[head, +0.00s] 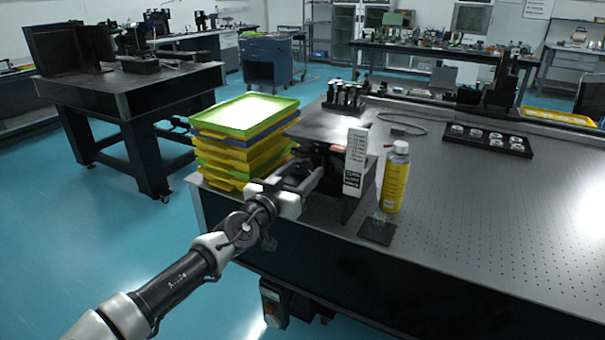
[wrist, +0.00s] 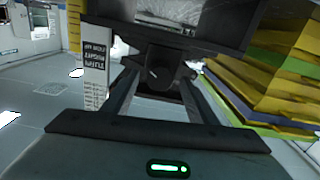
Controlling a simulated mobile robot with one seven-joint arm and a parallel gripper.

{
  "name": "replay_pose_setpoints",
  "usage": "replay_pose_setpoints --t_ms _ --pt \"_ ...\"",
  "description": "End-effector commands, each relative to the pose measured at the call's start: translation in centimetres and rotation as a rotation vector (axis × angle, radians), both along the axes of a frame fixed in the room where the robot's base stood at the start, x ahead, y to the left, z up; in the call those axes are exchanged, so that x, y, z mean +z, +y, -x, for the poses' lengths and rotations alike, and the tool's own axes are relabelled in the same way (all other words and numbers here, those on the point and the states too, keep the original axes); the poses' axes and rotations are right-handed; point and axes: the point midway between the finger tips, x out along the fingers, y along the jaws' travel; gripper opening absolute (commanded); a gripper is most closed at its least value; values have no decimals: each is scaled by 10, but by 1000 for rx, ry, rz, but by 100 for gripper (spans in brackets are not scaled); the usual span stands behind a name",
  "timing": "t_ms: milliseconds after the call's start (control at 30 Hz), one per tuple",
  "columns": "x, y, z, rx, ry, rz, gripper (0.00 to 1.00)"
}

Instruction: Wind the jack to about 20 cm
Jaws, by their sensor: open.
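The jack (head: 328,130) is a dark lab jack with a flat top plate, standing near the front edge of the optical table. A white printed scale (head: 355,162) stands upright beside it and also shows in the wrist view (wrist: 96,62), with its print inverted. The jack's dark round knob (wrist: 160,73) faces my wrist camera. My gripper (head: 308,172) is open in front of the jack. In the wrist view its two fingers (wrist: 158,90) lie on either side of the knob, apparently apart from it. In the head view my gripper hides the knob.
Stacked yellow, blue and green trays (head: 245,115) stand close left of the jack. A yellow bottle (head: 396,180) and a small dark plate (head: 377,231) are on its right. The optical table (head: 480,220) is bare at the front right; a black holder (head: 487,139) lies farther back.

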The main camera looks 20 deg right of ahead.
Motion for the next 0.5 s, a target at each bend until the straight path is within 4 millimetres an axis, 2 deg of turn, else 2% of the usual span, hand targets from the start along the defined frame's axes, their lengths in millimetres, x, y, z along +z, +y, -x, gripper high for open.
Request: replay_pose_setpoints --t_ms 367,500 --pt "0 -5 -4 0 1 1 52" --pt "0 -5 -4 0 0 0 31"
